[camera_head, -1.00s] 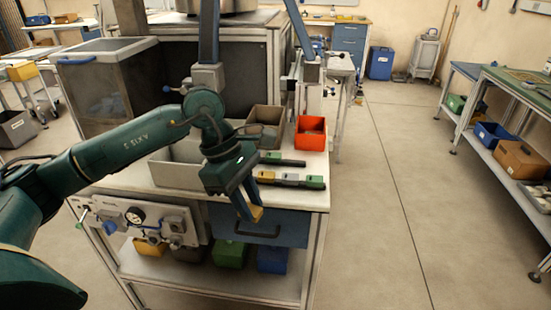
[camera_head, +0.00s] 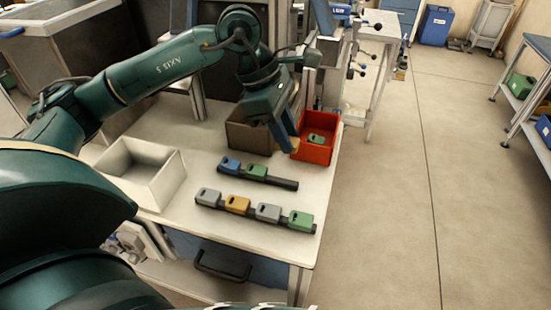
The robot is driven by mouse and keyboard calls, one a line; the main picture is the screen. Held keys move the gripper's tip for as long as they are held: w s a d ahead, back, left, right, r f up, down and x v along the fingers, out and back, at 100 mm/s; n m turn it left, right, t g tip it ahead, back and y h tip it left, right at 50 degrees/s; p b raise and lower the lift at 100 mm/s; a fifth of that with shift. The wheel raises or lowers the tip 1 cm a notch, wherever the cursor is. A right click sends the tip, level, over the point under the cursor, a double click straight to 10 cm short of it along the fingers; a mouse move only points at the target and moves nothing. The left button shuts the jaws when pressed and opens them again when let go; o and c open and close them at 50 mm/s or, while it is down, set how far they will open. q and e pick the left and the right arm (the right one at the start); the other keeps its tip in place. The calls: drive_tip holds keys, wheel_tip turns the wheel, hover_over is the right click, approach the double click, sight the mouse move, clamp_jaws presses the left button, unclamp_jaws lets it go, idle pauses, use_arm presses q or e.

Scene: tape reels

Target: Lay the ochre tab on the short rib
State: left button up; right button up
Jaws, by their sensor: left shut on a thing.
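My left gripper (camera_head: 287,143) is shut, fingers down, above the back right of the bench, in front of the red bin. The ochre tab that shows at its fingertips in the earlier frame is hidden now. The short rib (camera_head: 284,183) is a dark bar just in front of the gripper. It bears a blue tab (camera_head: 230,165) and a green tab (camera_head: 256,172); its right end is bare. A longer rib (camera_head: 252,213) nearer to me bears two grey tabs, another ochre tab (camera_head: 237,204) and a green tab (camera_head: 301,220). My right gripper is not in view.
The red bin (camera_head: 326,155) at the back right holds a green tab (camera_head: 316,138). A brown bin (camera_head: 246,137) stands beside it, partly behind my gripper. A white open box (camera_head: 150,183) stands at the left. The bench's right edge lies close beyond the ribs.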

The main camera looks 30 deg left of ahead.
use_arm(q)
hover_over(290, 182)
drive_tip(key=a, duration=0.2)
drive_tip(key=f, duration=0.4)
drive_tip(key=shift+s+d+f, duration=0.25)
drive_tip(key=shift+s+f, duration=0.05)
drive_tip(key=shift+w+f, duration=0.1)
drive_tip(key=shift+f, duration=2.4)
drive_tip(key=o, duration=0.9)
drive_tip(key=shift+r+p, duration=0.1)
drive_tip(key=shift+p, duration=0.25)
drive_tip(key=shift+o, duration=0.2)
drive_tip(key=v, duration=1.2)
drive_tip(key=shift+r+b, duration=0.15)
drive_tip(key=shift+b, duration=0.25)
